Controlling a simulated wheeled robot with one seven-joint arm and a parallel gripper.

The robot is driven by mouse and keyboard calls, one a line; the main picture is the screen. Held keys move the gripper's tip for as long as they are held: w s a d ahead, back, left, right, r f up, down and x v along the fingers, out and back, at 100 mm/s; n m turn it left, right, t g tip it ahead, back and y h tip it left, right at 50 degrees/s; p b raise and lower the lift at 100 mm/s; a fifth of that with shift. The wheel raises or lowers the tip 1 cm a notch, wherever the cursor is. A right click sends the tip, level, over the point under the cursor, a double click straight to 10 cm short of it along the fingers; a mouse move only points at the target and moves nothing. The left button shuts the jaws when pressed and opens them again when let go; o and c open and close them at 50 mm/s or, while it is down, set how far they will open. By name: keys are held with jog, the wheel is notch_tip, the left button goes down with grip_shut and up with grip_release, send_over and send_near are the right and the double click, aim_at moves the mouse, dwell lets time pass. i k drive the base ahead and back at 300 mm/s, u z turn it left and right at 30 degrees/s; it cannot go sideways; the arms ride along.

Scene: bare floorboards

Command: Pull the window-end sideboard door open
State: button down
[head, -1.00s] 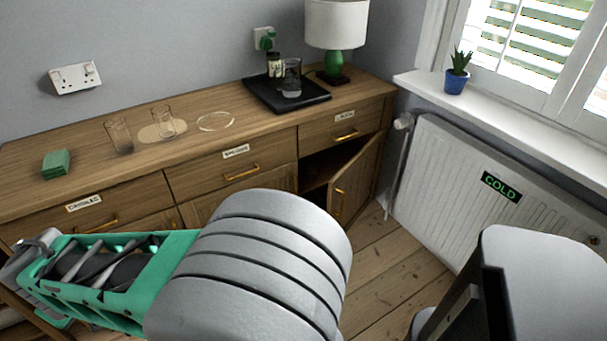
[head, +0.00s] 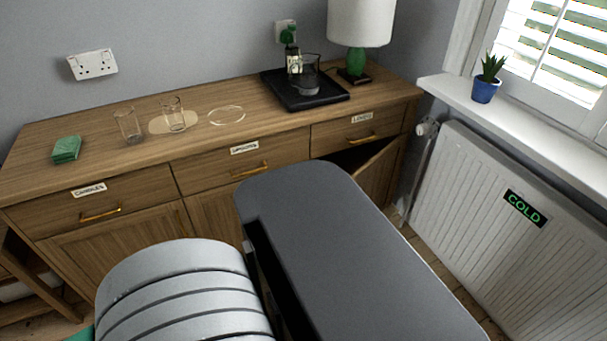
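The wooden sideboard (head: 60,190) stands against the grey wall. Its window-end door (head: 382,178), under the right-hand drawer (head: 358,134), stands swung out, with a dark gap behind its top edge. My arm hides its lower part and its handle. The middle and left doors (head: 120,245) look shut. My gripper is not in view; only my arm's links show, crossing in front of the sideboard.
A white radiator (head: 480,225) stands right of the sideboard, below a sill with a potted plant (head: 486,85). A lamp (head: 358,25), a black tray (head: 275,90), glasses (head: 128,127) and green coasters (head: 66,149) stand on top. Little floor shows.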

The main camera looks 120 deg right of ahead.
aim_at(377, 178)
jog(key=z, duration=0.2)
jog(key=k, duration=1.15)
jog(key=z, duration=1.85)
jog(key=i, duration=0.45)
jog(key=z, duration=0.1)
